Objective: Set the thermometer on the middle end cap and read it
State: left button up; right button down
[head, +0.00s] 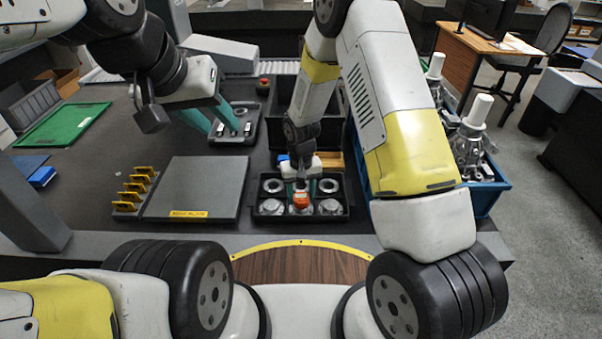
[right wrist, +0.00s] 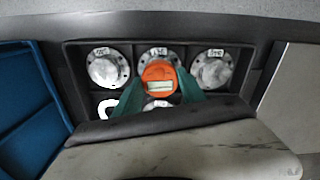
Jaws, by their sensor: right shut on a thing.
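A black tray (head: 343,212) holds a row of three silver end caps along its near side. The left one (head: 270,207) and the right one (head: 330,207) are uncovered. The middle end cap (right wrist: 158,53) is partly hidden by the orange thermometer (head: 301,200). My right gripper (head: 301,190) is shut on the thermometer, which also shows with its pale display in the right wrist view (right wrist: 159,76). The thermometer is over the middle cap; I cannot tell whether they touch. My left gripper (head: 212,118) has its teal fingers apart, at a small tray (head: 246,137) farther back.
A grey plate (head: 195,190) and a rack of yellow pieces (head: 135,190) lie left of the cap tray. A green tray (head: 60,125) is at the far left. A blue bin (head: 490,200) with metal parts stands at the right. Rings sit in the cap tray's back row.

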jog(key=shift+f, duration=0.2)
jog(key=c, duration=0.7)
grip_release()
notch_tip(320, 180, up, 12)
jog(key=r, duration=0.1)
notch_tip(320, 180, up, 7)
jog(key=t, duration=0.1)
send_over(301, 197)
jog(key=d, duration=0.3)
jog(key=shift+s+d+r+m+t+y, duration=0.35)
jog(key=shift+s+d+r+t, duration=0.5)
jog(key=shift+s+d+r, duration=1.7)
jog(key=shift+s+d+r+m+t+y, duration=0.4)
jog(key=shift+s+d+r+t, duration=0.65)
jog(key=shift+s+r, duration=2.85)
jog(key=shift+s+d+r+m+t+y, duration=0.35)
jog(key=shift+s+d+r+t, duration=0.35)
jog(key=shift+s+d+r, duration=1.9)
jog(key=shift+s+a+r, duration=0.45)
jog(key=shift+s+a, duration=0.15)
jog(key=shift+s, duration=0.15)
